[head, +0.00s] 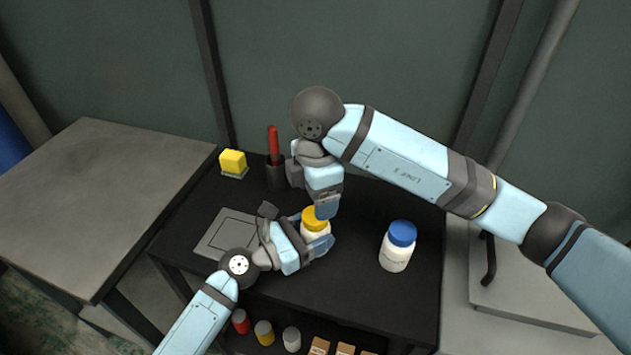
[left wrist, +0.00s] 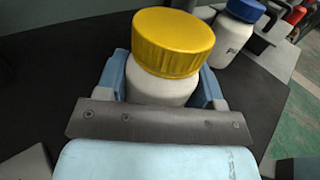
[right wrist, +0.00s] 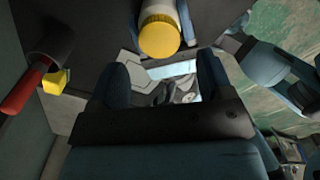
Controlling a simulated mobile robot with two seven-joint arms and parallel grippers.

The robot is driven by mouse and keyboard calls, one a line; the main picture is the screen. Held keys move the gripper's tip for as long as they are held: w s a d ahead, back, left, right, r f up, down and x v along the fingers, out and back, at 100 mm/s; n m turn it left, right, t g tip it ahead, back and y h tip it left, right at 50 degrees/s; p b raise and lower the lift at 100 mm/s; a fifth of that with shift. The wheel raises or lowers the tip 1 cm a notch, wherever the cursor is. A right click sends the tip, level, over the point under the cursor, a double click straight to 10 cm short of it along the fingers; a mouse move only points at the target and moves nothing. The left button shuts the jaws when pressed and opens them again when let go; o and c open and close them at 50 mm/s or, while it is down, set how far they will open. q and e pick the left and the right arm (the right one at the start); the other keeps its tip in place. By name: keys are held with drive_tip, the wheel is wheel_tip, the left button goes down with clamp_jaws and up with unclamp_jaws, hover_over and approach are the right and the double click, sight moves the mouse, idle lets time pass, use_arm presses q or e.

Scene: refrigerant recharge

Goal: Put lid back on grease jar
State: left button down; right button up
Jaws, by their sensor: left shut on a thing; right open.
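The white grease jar (head: 312,230) stands at the middle of the black table top. Its ribbed yellow lid (head: 314,216) sits on its mouth; in the left wrist view the lid (left wrist: 172,42) looks level, but I cannot tell how tightly it is on. My left gripper (head: 316,243) is shut around the jar body (left wrist: 160,90), one finger on each side. My right gripper (head: 328,204) is open and empty, just above and beside the lid. In the right wrist view the lid (right wrist: 160,38) is beyond the fingers, not between them.
A white bottle with a blue cap (head: 397,247) stands to the right. A yellow block (head: 233,161) and a dark cup (head: 276,178) with a red-handled tool are at the back left. A grey square plate (head: 226,232) lies left. Jars and boxes fill the lower shelf.

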drive_tip(key=n, duration=0.4)
drive_tip(key=shift+a+r+n, duration=0.1)
drive_tip(key=shift+r+n, duration=0.1)
drive_tip(key=shift+n, duration=0.1)
drive_tip(key=n, duration=0.6)
drive_tip(key=shift+a+r+n, duration=0.1)
drive_tip(key=shift+r+n, duration=0.15)
drive_tip(key=shift+n, duration=0.05)
drive_tip(key=n, duration=0.4)
drive_tip(key=shift+r, duration=0.15)
drive_tip(key=n, duration=0.4)
drive_tip(key=shift+r+n, duration=0.15)
drive_tip(key=shift+n, duration=0.25)
drive_tip(key=n, duration=0.4)
drive_tip(key=shift+r, duration=0.1)
drive_tip(key=n, duration=0.6)
drive_tip(key=shift+r+n, duration=0.2)
drive_tip(key=shift+n, duration=0.1)
drive_tip(key=n, duration=0.4)
drive_tip(key=shift+r, duration=0.15)
drive_tip(key=n, duration=0.6)
drive_tip(key=shift+r+n, duration=0.1)
drive_tip(key=shift+n, duration=0.2)
